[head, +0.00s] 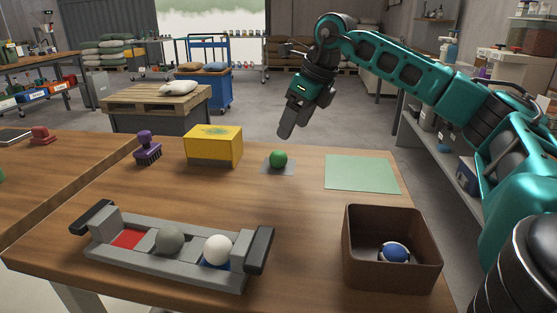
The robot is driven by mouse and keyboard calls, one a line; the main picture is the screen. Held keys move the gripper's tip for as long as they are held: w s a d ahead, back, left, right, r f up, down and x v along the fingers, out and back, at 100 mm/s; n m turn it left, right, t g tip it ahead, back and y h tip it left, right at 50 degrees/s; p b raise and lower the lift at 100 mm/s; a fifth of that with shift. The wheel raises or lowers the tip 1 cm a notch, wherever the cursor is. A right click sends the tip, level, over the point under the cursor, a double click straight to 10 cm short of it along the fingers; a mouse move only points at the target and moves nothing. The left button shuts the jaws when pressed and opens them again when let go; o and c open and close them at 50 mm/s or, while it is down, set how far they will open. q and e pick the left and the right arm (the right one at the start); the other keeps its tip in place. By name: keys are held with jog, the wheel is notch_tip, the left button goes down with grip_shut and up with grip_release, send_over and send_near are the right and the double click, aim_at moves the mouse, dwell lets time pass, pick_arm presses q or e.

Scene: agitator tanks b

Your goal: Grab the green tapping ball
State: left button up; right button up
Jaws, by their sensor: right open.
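The green ball (278,158) rests on a small grey square mat (286,171) near the far edge of the wooden table. My right gripper (287,130) hangs just above and beyond the ball, pointing down, apart from it. It is open and holds nothing that I can see. The two fingers overlap in this view, so the gap between them is hidden. My left gripper is not in view.
A yellow box (213,147) and a purple brush (147,148) stand left of the ball. A green mat (361,174) lies right. In front are a grey tray (180,272) with balls and a brown box (392,278) holding a blue-and-white ball (394,253). The middle table is clear.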

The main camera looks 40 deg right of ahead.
aim_at(282, 153)
jog(key=b+x, duration=0.1)
jog(key=x, duration=0.3)
jog(key=shift+w+f, duration=0.1)
jog(key=shift+f, duration=0.1)
jog(key=b+x, duration=0.1)
jog(key=x, duration=0.3)
jog(key=shift+w+d+f, duration=0.1)
jog(key=shift+w+f, duration=0.1)
jog(key=shift+f, duration=0.15)
jog(key=shift+w+f+b, duration=0.15)
jog(key=shift+f+b, duration=0.15)
jog(key=shift+f, duration=0.1)
jog(key=c, duration=1.1)
jog(key=shift+c, duration=0.2)
jog(key=shift+r, duration=0.15)
